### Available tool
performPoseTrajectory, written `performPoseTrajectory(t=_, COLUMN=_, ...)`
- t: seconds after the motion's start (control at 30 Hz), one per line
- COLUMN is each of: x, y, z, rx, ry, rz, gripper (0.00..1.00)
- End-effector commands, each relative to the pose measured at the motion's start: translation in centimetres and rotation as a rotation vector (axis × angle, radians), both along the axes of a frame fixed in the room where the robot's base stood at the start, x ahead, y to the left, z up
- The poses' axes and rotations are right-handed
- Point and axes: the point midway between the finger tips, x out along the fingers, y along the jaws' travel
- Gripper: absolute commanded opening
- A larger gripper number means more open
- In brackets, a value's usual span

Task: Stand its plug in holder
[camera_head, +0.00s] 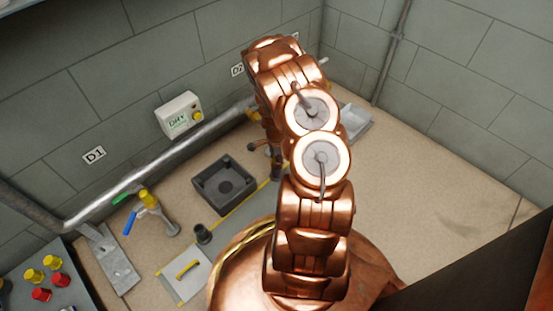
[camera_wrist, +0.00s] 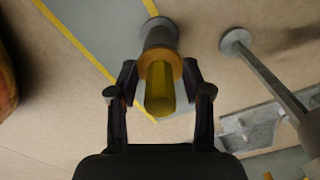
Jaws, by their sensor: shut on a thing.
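The yellow plug (camera_wrist: 160,92) is in the wrist view, with an orange-brown rim at its far end. My gripper (camera_wrist: 160,80) is shut on it, one dark finger on each side. A grey round holder-like cup (camera_wrist: 160,33) shows just beyond the plug, partly covered by it. I cannot tell whether the plug touches or enters this cup. In the head view my own arm hides the plug and most of the gripper. A dark cup (camera_head: 203,235) stands on the floor there.
A black square basin (camera_head: 224,185) lies near the wall. A pipe valve with a blue lever (camera_head: 130,222) stands left of it. A plate with a yellow handle (camera_head: 187,268) is in front. Red and yellow caps (camera_head: 41,294) sit at lower left. Floor at right is clear.

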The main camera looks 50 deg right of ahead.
Motion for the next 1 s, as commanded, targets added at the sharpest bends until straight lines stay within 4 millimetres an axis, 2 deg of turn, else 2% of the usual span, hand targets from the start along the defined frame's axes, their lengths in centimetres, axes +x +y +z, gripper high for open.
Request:
performPoseTrajectory(t=0.87, x=0.00, y=-0.01, z=-0.77, rx=0.000, ry=0.000, rz=-0.001, gripper=0.12)
performPoseTrajectory(t=0.9, x=-0.01, y=-0.01, z=-0.77, rx=0.000, ry=0.000, rz=0.000, gripper=0.51)
performPoseTrajectory(t=1.0, x=0.00, y=-0.01, z=-0.77, rx=0.000, ry=0.000, rz=0.000, gripper=0.62)
